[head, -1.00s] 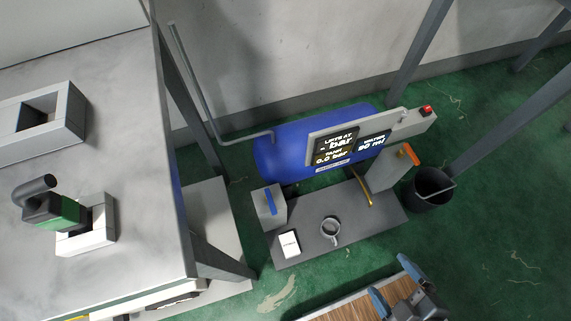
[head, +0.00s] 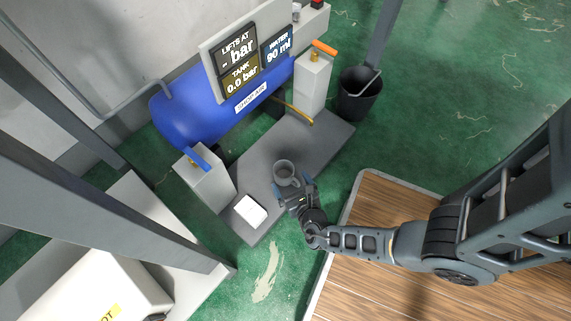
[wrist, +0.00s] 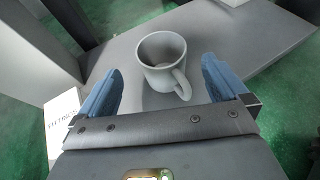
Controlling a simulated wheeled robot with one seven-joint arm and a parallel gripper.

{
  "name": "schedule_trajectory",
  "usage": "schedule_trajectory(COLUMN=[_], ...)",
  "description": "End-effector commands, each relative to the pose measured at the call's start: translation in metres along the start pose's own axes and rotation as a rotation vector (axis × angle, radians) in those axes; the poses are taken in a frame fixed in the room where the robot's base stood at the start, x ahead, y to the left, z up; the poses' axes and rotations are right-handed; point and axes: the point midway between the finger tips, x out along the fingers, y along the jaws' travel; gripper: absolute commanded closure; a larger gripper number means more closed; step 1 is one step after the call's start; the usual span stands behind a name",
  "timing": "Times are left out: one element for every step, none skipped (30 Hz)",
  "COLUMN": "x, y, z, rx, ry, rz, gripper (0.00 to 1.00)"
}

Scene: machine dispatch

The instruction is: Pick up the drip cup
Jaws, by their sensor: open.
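The drip cup is a grey mug (head: 287,173) standing upright on the dark grey base plate (head: 262,150) in front of the blue tank. In the wrist view the cup (wrist: 160,58) lies ahead between my two blue fingers, its open top showing and its handle pointing toward my gripper and slightly right. My gripper (head: 294,190) is open and reaches in from the lower right, right beside the cup. In the wrist view my gripper (wrist: 162,92) has a finger on each side, with gaps to the cup. Whether a finger touches it is hard to tell.
A grey block with a blue lever (head: 203,178) and a post with an orange lever (head: 314,80) flank the blue tank (head: 200,110). A black bucket (head: 358,98) stands at right.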

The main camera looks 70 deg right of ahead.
Motion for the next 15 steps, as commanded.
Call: schedule_trajectory(x=[0.006,0.009,0.014,0.017,0.02,0.023,0.026,0.029,0.034,0.039,0.044,0.05,0.054,0.058,0.063], y=[0.0,0.001,0.001,0.0,0.0,0.0,0.0,0.0,-0.001,-0.001,-0.001,-0.001,-0.001,-0.001,-0.001], z=[-0.002,-0.001,-0.001,-0.001,-0.001,-0.002,-0.002,-0.002,-0.003,-0.004,-0.004,-0.005,-0.005,-0.005,-0.005], rx=[-0.001,-0.001,-0.001,0.0,0.001,0.001,0.001,0.002,0.003,0.003,0.004,0.004,0.003,0.003,0.003], ry=[-0.002,-0.003,-0.003,-0.002,-0.001,-0.001,-0.001,-0.001,0.0,-0.001,-0.002,0.0,-0.001,0.0,0.0], rz=[-0.001,-0.001,-0.001,-0.001,-0.001,-0.002,-0.002,-0.002,-0.003,-0.003,-0.004,-0.004,-0.003,-0.003,-0.002], gripper=[0.0,0.0,0.0,0.0,0.0,0.0,0.0,0.0,0.0,0.0,0.0,0.0,0.0,0.0,0.0])
